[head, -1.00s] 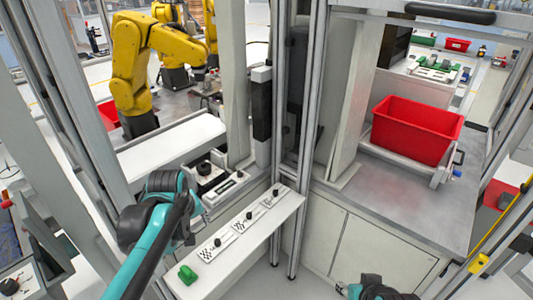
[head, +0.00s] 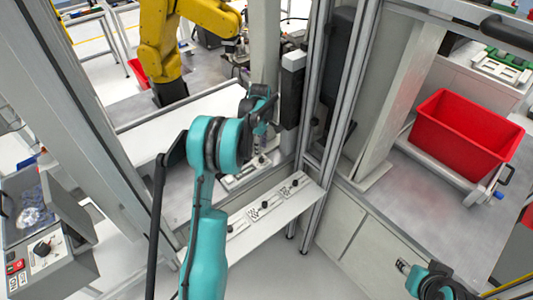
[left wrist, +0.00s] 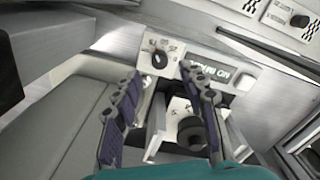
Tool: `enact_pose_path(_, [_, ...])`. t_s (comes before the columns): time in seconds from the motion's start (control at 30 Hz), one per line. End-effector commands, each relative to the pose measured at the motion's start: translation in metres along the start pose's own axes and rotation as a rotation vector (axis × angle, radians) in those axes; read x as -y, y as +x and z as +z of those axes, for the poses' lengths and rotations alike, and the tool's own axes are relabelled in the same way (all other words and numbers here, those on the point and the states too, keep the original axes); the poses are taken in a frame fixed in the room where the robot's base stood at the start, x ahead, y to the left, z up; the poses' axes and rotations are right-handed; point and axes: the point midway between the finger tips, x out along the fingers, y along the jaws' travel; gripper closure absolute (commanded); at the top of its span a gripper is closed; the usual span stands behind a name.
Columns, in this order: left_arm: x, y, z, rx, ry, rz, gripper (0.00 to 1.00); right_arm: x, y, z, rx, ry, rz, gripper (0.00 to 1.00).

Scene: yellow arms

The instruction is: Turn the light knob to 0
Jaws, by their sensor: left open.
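In the left wrist view a small black knob (left wrist: 160,59) sits on a white plate with markings around it. My left gripper (left wrist: 163,76) is open, its two dark, purple-padded fingers on either side of the knob's plate, with no clear contact. A larger round black knob (left wrist: 191,131) shows lower, between the fingers. I cannot tell which knob is the light knob, nor read the markings. In the head view my left gripper (head: 262,112) is over the rear control panel (head: 240,178) and partly hides it. My right gripper (head: 403,266) is low at the right; its opening is unclear.
A white ledge (head: 246,236) with several knobs on marked plates runs in front of the panel. Metal posts (head: 318,110) rise just right of it. A red bin (head: 462,135) stands on the right table. A yellow arm (head: 160,50) is behind.

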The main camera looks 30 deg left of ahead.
Motion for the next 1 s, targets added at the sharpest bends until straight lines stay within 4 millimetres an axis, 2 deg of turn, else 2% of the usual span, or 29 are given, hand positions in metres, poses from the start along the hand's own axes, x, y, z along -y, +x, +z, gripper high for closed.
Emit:
enact_pose_path(0.1, [0.000, 0.024, 0.000, 0.000, 0.001, 0.001, 0.58, 0.000, 0.005, 0.004, 0.000, 0.000, 0.000, 0.60])
enact_pose_path(0.3, [0.000, 0.050, 0.000, 0.000, 0.002, 0.001, 0.58, 0.000, 0.009, 0.006, 0.000, 0.000, 0.000, 0.60])
enact_pose_path(0.43, [0.000, 0.057, 0.001, 0.000, 0.003, 0.001, 0.58, 0.000, 0.009, 0.007, 0.000, 0.000, 0.000, 0.60])
enact_pose_path(0.67, [0.000, 0.057, 0.001, 0.000, 0.003, 0.001, 0.58, 0.000, 0.009, 0.006, 0.000, 0.000, 0.000, 0.60])
enact_pose_path(0.7, [0.000, 0.057, 0.001, 0.000, 0.003, 0.001, 0.61, 0.000, 0.009, 0.006, 0.000, 0.000, 0.000, 0.60])
enact_pose_path(0.83, [0.000, 0.057, 0.001, 0.000, 0.003, 0.001, 0.95, 0.000, 0.009, 0.006, 0.000, 0.000, 0.000, 0.60])
enact_pose_path(0.87, [0.000, 0.057, 0.001, 0.000, 0.003, 0.001, 1.00, 0.000, 0.009, 0.006, 0.000, 0.000, 0.000, 0.60])
enact_pose_path(1.0, [0.000, 0.057, 0.001, 0.000, 0.003, 0.001, 1.00, 0.000, 0.009, 0.006, 0.000, 0.000, 0.000, 0.60])
